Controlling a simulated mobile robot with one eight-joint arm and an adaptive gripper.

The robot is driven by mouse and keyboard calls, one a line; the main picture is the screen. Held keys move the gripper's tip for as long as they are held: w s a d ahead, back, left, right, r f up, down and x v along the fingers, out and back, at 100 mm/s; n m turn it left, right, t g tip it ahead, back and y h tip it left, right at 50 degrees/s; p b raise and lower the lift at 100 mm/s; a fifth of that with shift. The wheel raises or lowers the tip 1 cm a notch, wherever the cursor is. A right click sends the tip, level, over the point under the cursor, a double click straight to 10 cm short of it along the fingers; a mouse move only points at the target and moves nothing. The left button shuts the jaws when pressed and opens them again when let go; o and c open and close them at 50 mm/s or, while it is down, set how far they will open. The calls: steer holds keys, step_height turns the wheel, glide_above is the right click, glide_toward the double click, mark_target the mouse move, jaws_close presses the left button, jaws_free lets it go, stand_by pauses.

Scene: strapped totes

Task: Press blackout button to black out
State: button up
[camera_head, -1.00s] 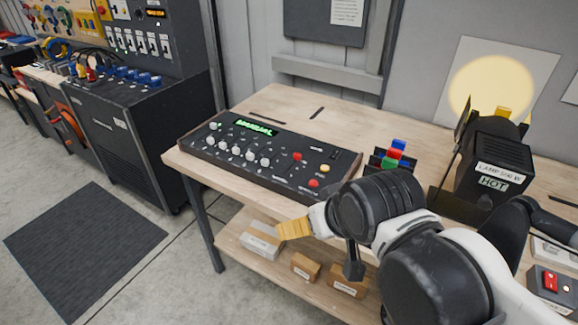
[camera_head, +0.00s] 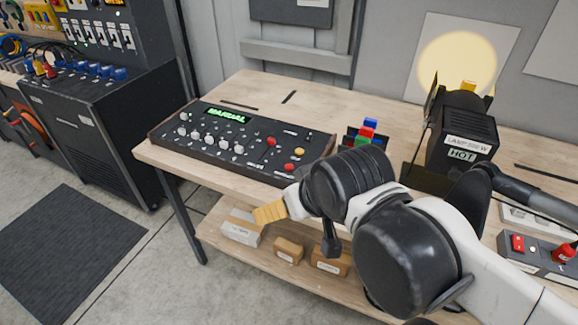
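The black control console (camera_head: 215,155) lies on the wooden table with a lit green display (camera_head: 227,115), several white knobs and a few buttons. A red button (camera_head: 271,142), a yellow button (camera_head: 299,152) and another red button (camera_head: 289,167) sit on its right part. Their labels are too small to read, so I cannot tell which is the blackout button.
A black lamp labelled HOT (camera_head: 463,140) stands at the right and casts a yellow disc on the wall. Coloured blocks (camera_head: 367,131) stand in a dark holder right of the console. A switch box (camera_head: 540,250) is at far right. Boxes (camera_head: 289,250) lie on the lower shelf.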

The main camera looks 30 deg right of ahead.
jaws_close()
stand_by(1.3)
